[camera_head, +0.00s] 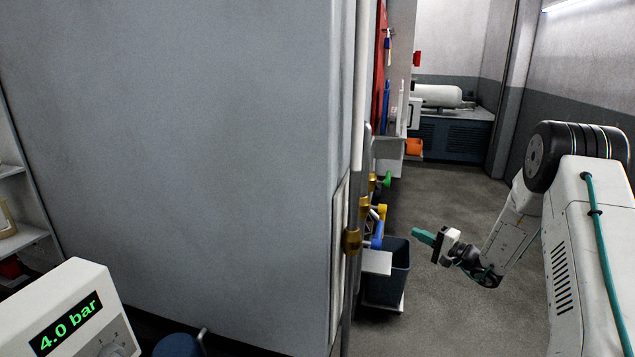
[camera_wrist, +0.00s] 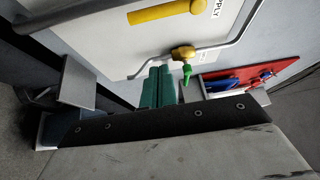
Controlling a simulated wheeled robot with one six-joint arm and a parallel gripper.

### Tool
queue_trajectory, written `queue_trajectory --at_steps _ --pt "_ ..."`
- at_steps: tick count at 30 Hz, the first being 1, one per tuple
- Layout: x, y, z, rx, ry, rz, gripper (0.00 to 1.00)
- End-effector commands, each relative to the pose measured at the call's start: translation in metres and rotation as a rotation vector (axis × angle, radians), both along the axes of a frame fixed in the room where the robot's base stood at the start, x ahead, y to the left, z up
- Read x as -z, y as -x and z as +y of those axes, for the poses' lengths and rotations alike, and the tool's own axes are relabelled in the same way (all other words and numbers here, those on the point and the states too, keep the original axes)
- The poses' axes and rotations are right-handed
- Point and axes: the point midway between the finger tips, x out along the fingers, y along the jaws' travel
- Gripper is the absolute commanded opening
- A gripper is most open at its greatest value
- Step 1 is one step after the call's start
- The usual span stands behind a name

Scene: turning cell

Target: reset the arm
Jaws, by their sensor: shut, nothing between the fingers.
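My gripper (camera_head: 423,236) is at the end of my arm, at the right of the head view, with its teal fingers pointing left toward the wall fittings. In the wrist view the teal fingers (camera_wrist: 158,87) lie side by side, shut with nothing between them. They appear in front of a pale panel that carries a yellow handle and a brass valve with a green end (camera_wrist: 186,66). I cannot tell the exact gap between the fingertips and the panel. My arm is bent, with the forearm hanging down from the elbow.
A large grey wall (camera_head: 170,130) fills the left. Pipes with brass fittings (camera_head: 352,241) run down its edge, beside a dark bin (camera_head: 388,280). A box reading 4.0 bar (camera_head: 68,322) stands at lower left. The floor (camera_head: 450,195) behind my gripper is clear. A white tank (camera_head: 437,96) lies at the back.

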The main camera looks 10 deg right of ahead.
Motion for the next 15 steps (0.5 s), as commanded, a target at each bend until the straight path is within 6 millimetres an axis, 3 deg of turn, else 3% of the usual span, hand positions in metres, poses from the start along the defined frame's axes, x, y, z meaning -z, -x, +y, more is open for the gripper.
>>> queue_trajectory --at_steps 2,6,11,15 --pt "0.008 0.007 0.008 -0.046 -0.037 0.069 0.00" --pt "0.026 0.045 0.039 -0.201 -0.086 0.263 0.00" --pt "0.006 0.095 0.080 -0.394 -0.055 0.451 0.00" --pt "-0.022 0.143 0.111 -0.542 0.030 0.596 0.00"
